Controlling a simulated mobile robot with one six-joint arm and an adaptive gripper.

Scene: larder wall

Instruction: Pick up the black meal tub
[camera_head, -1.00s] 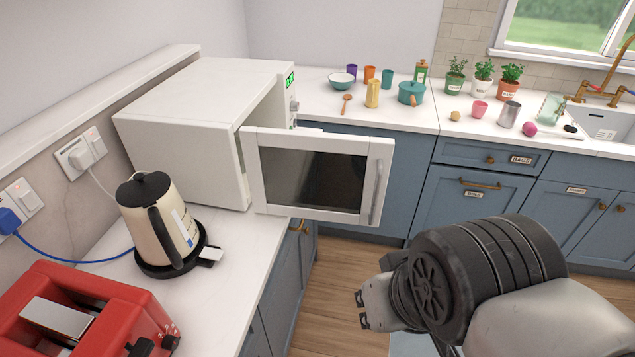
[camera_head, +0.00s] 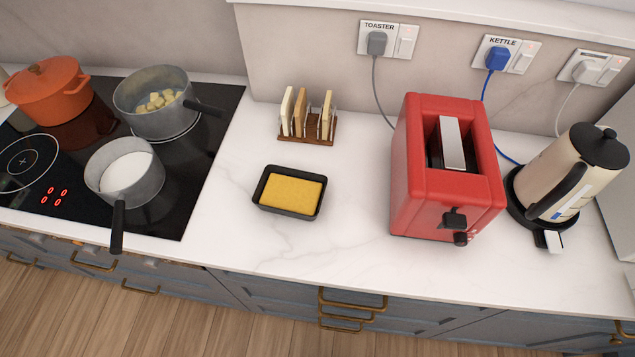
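A small black rectangular tub (camera_head: 290,212) with a yellow filling (camera_head: 291,191) sits on the white worktop, between the hob and the red toaster. It lies flat, with its top open to view. I cannot tell for certain whether it is the meal tub. My gripper is not in view now.
A wooden toast rack (camera_head: 307,131) with bread slices stands behind the tub. A red toaster (camera_head: 445,170) and a cream kettle (camera_head: 569,175) stand to the right. The hob (camera_head: 190,195) holds a milk pan (camera_head: 127,178), another pan (camera_head: 157,101) and an orange pot (camera_head: 50,90). Worktop (camera_head: 345,240) around the tub is clear.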

